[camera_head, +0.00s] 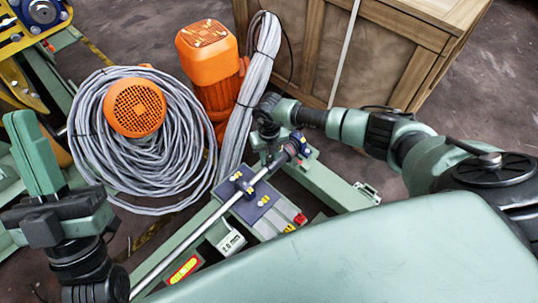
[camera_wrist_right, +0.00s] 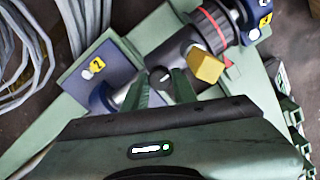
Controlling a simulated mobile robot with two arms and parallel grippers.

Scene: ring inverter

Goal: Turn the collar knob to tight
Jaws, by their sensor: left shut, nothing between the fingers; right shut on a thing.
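The collar (camera_head: 291,149) is a dark cylinder on the long metal rod (camera_head: 205,225), in the middle of the head view. The right wrist view shows it as a dark grey body with a red ring (camera_wrist_right: 216,26) and a yellow block (camera_wrist_right: 207,67) on its side. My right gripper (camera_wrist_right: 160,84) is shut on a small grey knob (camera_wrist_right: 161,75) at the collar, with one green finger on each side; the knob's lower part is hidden. In the head view my right gripper (camera_head: 272,128) is beside the collar. My left gripper (camera_head: 24,122) is shut, empty and raised at the far left, away from the rod.
Blue blocks (camera_head: 236,184) with yellow marks hold the rod on a green frame (camera_head: 325,186). A grey cable coil (camera_head: 90,150) with an orange motor (camera_head: 134,107), another orange motor (camera_head: 207,58) and a wooden crate (camera_head: 380,55) stand behind. A red-yellow label (camera_head: 183,270) is in front.

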